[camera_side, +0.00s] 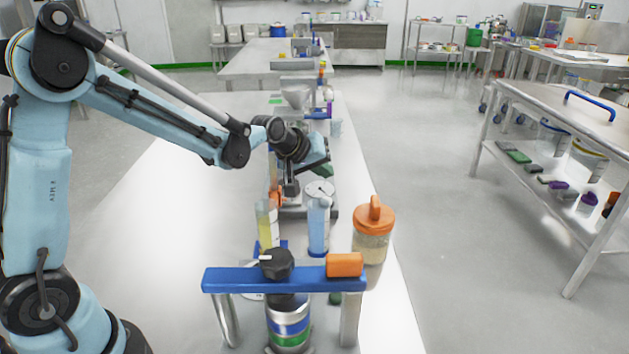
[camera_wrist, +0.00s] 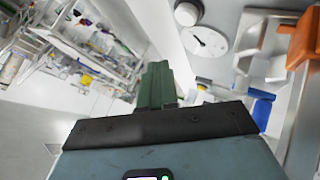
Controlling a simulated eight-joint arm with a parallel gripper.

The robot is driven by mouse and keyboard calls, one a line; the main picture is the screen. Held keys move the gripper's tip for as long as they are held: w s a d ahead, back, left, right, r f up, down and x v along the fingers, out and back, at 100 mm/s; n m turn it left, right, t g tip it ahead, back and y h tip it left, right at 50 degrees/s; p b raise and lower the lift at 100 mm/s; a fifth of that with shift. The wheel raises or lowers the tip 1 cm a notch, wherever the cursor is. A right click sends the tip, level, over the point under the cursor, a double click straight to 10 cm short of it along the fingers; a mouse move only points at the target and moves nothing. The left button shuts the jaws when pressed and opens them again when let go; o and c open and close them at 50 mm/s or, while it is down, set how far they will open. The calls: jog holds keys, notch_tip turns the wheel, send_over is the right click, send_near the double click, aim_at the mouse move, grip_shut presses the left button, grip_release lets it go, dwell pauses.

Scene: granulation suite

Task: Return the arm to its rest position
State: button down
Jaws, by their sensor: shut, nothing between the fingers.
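My light-blue arm (camera_side: 160,115) reaches from the left over the white bench. My gripper (camera_side: 323,171) hangs above the bench, just behind a clear cylinder with a round white dial-like top (camera_side: 319,190). Its dark green fingers are together with nothing between them. In the wrist view the closed fingers (camera_wrist: 158,88) point up from the gripper body, and the round dial (camera_wrist: 205,41) shows to their right. My gripper partly hides the equipment behind it on the bench.
A yellow-filled cylinder (camera_side: 267,225) and an orange-lidded jar (camera_side: 373,230) stand nearby. A blue-topped stand (camera_side: 225,279) with an orange block (camera_side: 345,264) is at the front. The bench's left part is clear. A steel cart (camera_side: 560,105) stands right.

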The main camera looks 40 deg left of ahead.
jog(key=shift+r, duration=0.45)
jog(key=s+d+r+m+g, duration=0.1)
jog(key=s+m, duration=0.3)
jog(key=s, duration=0.8)
jog(key=s+d+r+m+g, duration=0.1)
jog(key=s+m, duration=0.3)
jog(key=s, duration=0.8)
jog(key=shift+d+r, duration=0.4)
jog(key=shift+d, duration=0.2)
